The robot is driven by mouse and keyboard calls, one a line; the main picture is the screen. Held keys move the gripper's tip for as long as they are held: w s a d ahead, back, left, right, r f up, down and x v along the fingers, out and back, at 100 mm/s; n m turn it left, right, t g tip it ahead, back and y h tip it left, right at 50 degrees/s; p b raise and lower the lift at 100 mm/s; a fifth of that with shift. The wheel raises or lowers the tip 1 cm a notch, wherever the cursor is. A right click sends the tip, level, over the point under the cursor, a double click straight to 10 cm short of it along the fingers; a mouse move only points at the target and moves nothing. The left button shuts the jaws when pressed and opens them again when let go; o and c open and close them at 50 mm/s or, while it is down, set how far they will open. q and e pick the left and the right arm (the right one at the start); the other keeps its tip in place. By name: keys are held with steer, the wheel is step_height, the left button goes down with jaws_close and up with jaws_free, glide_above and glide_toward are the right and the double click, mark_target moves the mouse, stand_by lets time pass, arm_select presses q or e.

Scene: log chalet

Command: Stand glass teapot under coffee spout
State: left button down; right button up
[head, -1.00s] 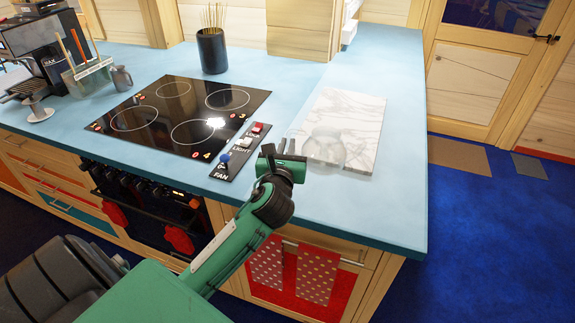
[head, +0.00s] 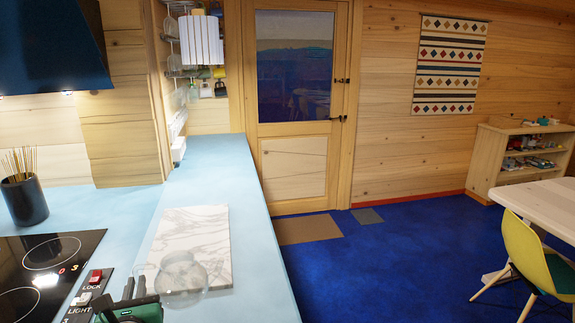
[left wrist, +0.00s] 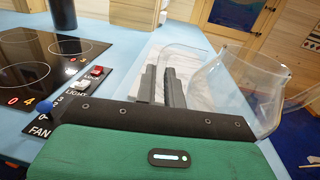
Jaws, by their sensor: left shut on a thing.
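The clear glass teapot (head: 183,277) shows at the bottom of the head view, in front of the marble board's near end. It also shows in the left wrist view (left wrist: 238,88), with its body to the right and its glass handle loop towards the fingers. My left gripper (head: 134,288) is shut on the teapot's handle; its dark fingers also show in the left wrist view (left wrist: 161,86). I cannot tell whether the teapot touches the worktop. The coffee machine and its spout are outside both current views. My right gripper is not in view.
The marble board (head: 192,238) lies on the blue worktop (head: 200,165). The black hob (head: 45,265) and its switch panel (head: 88,293) are to the left, with a dark pot of sticks (head: 25,202) behind. A yellow chair (head: 530,258) and table are at right.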

arm_select(q)
steer(key=s+d+f+m+t+h, duration=0.1)
steer(key=s+d+f+m+h, duration=0.3)
steer(key=s+d+f, duration=0.6)
step_height(320, 180, down, 3)
steer(key=shift+s+d+f+h, duration=0.2)
steer(key=shift+d+h, duration=0.5)
steer(key=shift+h, duration=0.4)
steer(key=shift+r, duration=0.1)
steer(key=w+a+r+n+y+p, duration=0.1)
steer(key=w+a+r+y, duration=0.1)
steer(key=r, duration=0.4)
steer(key=w+a+r+n+g+y+p, duration=0.1)
steer(key=w+a+r+n+y+p, duration=0.1)
steer(key=w+a+r, duration=0.3)
steer(key=w+a+r+n+y+p, duration=0.1)
steer(key=w+a+r+n+y, duration=0.1)
steer(key=w+r, duration=0.4)
steer(key=shift+w+a+r+g+y+p, duration=0.1)
steer(key=shift+a+r+g+y+p, duration=0.25)
steer(key=shift+a+r+y, duration=0.5)
steer(key=shift+a+f, duration=0.2)
steer(key=shift+f, duration=0.2)
steer(key=shift+f+b, duration=0.95)
steer(key=shift+f, duration=8.6)
steer(key=shift+f, duration=0.1)
